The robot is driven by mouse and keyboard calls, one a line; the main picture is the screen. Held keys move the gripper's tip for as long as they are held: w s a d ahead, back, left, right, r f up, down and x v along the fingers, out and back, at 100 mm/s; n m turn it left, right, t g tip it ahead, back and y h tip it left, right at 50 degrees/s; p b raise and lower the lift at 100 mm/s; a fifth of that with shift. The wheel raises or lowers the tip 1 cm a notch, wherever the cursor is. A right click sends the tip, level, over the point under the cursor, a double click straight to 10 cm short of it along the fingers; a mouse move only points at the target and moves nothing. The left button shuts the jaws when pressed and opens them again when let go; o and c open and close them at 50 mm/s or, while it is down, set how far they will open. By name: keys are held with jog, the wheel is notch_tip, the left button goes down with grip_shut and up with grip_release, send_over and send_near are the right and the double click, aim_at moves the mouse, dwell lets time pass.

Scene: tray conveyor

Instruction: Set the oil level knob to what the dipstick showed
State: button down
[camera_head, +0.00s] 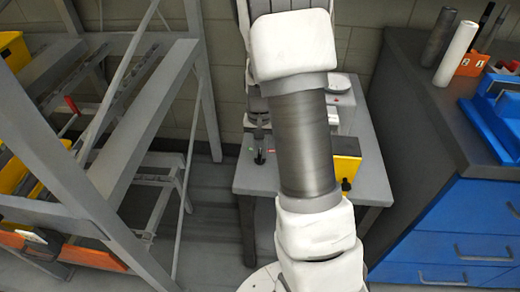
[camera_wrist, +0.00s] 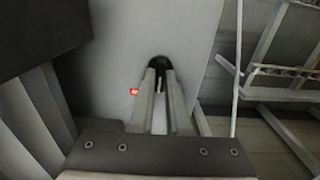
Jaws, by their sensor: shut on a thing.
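The oil level knob is a dark round piece with a pale mark on it, seen in the wrist view (camera_wrist: 158,63) at the tips of the fingers. My gripper (camera_wrist: 160,78) is shut on this knob, with one finger on each side. The fingers cover part of it, so I cannot read its setting. In the head view the knob (camera_head: 260,157) is a small black shape on the left part of the grey table, with a green and a red mark beside it. A small red label (camera_wrist: 133,92) lies left of the fingers in the wrist view. I cannot make out a dipstick.
The grey table (camera_head: 240,181) also carries a yellow box (camera_head: 347,163) at right, partly behind my arm. A grey metal rack (camera_head: 150,105) stands at left. A dark-topped blue drawer cabinet (camera_head: 425,135) stands at right. My arm hides much of the table's middle.

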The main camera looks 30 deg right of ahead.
aim_at(259, 153)
jog(key=shift+n, duration=0.4)
jog(key=n+p, duration=0.1)
jog(key=n, duration=0.2)
jog(key=shift+r+n, duration=0.1)
jog(key=shift+n, duration=0.3)
jog(key=shift+a+n+p, duration=0.15)
jog(key=shift+n+p, duration=0.65)
jog(key=shift+n, duration=1.4)
jog(key=c, duration=0.9)
grip_release()
notch_tip(259, 153, up, 17)
jog(key=p, duration=0.5)
jog(key=shift+r, duration=0.15)
